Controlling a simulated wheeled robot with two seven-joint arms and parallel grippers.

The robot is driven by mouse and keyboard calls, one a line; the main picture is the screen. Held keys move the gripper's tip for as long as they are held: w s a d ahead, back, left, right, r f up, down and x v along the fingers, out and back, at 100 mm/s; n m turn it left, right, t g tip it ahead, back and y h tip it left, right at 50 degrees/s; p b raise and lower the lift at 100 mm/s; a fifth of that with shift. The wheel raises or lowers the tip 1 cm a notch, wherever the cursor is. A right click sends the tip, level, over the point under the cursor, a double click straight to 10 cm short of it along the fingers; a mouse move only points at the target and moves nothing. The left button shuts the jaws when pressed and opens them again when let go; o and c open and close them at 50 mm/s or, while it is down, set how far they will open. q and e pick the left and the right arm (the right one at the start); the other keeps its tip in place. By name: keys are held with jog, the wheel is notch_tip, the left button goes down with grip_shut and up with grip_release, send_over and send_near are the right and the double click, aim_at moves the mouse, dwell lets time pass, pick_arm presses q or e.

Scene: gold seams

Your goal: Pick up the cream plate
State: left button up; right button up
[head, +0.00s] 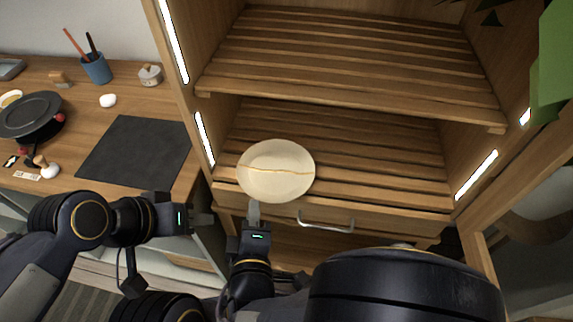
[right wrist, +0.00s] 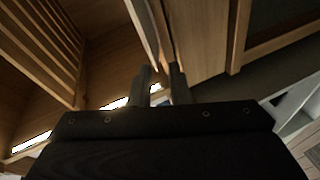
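The cream plate (head: 276,171) with a gold seam across it shows in the head view, its face towards me, in front of the lower shelf's front edge. My right gripper (head: 253,212) is at the plate's lower edge. In the right wrist view its two fingers (right wrist: 161,86) stand close together on either side of the plate's pale edge (right wrist: 148,30), seen nearly edge-on. It looks shut on the plate. Whether the plate touches the shelf is unclear. My left gripper (head: 203,218) is left of the plate, apart from it, pointing right; its finger gap cannot be made out.
The slatted wooden cabinet has an upper shelf (head: 350,60), a lower shelf (head: 370,150) and a drawer handle (head: 326,222). On the left desk are a dark mat (head: 135,151), a black pan (head: 30,115), a blue cup (head: 96,69) and small items. Green leaves (head: 552,70) hang at upper right.

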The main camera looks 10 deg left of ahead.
aim_at(251, 194)
jog(key=x, duration=0.3)
jog(key=p+x, duration=0.1)
jog(key=x, duration=0.2)
jog(key=shift+a+r, duration=0.2)
jog(key=shift+r, duration=0.05)
grip_shut()
